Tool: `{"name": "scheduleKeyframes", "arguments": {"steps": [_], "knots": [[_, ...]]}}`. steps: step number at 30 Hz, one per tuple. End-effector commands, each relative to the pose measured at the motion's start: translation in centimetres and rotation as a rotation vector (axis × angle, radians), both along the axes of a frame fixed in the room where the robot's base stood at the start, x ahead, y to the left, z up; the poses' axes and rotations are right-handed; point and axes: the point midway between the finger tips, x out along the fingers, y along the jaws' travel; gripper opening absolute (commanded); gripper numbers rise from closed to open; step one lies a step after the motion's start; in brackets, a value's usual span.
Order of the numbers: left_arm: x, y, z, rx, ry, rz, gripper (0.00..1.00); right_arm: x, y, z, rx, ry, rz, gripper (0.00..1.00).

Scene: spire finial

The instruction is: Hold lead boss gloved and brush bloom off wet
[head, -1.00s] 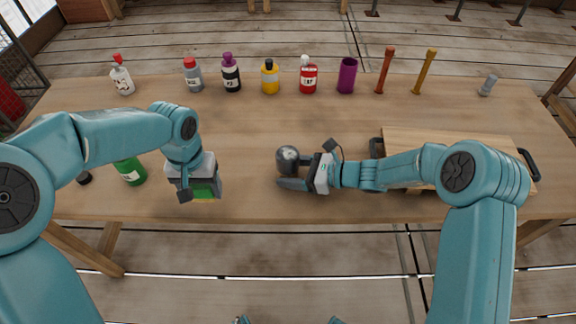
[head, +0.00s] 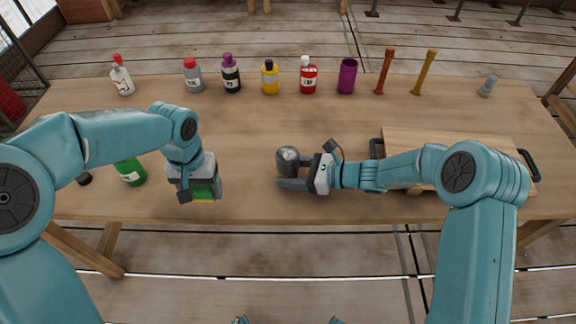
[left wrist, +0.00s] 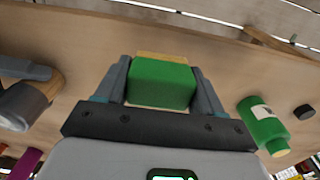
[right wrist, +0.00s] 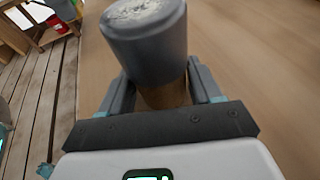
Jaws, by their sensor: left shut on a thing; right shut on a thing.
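A grey lead boss (head: 287,159) with a pale, whitish patch on its end is at the middle of the table. My right gripper (head: 296,183) is shut on it; in the right wrist view the boss (right wrist: 146,40) has a brown lower part (right wrist: 162,95) between the fingers. My left gripper (head: 204,192) is shut on a green block with a tan layer, seemingly a brush or scrubber; it shows between the fingers in the left wrist view (left wrist: 160,82). The block is left of the boss, apart from it, near the table's front edge. Its underside is hidden.
A green bottle (head: 130,171) lies at left with a dark cap (head: 83,178) beside it. Several bottles, a purple cup (head: 347,76) and two upright sticks line the back. A wooden board (head: 450,145) with dark handles is at right. Table between the grippers is clear.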

Motion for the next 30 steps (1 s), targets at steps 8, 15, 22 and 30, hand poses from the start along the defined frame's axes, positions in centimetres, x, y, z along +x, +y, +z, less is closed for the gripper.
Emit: {"name": "scheduleKeyframes", "arguments": {"steps": [8,15,22,30], "knots": [[0.0,0.0,0.0,0.0,0.0,0.0,0.44,0.0,0.0,-0.1,-0.001,0.001,0.0,0.47],[0.0,0.0,0.0,0.0,0.0,0.0,0.44,0.0,0.0,-0.1,-0.001,0.001,-0.001,0.47],[1.9,-1.5,0.9,0.005,-0.005,0.001,0.44,0.0,0.0,-0.1,-0.001,0.001,0.0,0.47],[7.8,-9.8,5.3,0.016,-0.008,0.004,0.44,0.0,0.0,-0.1,-0.002,0.002,0.0,0.47]]}}
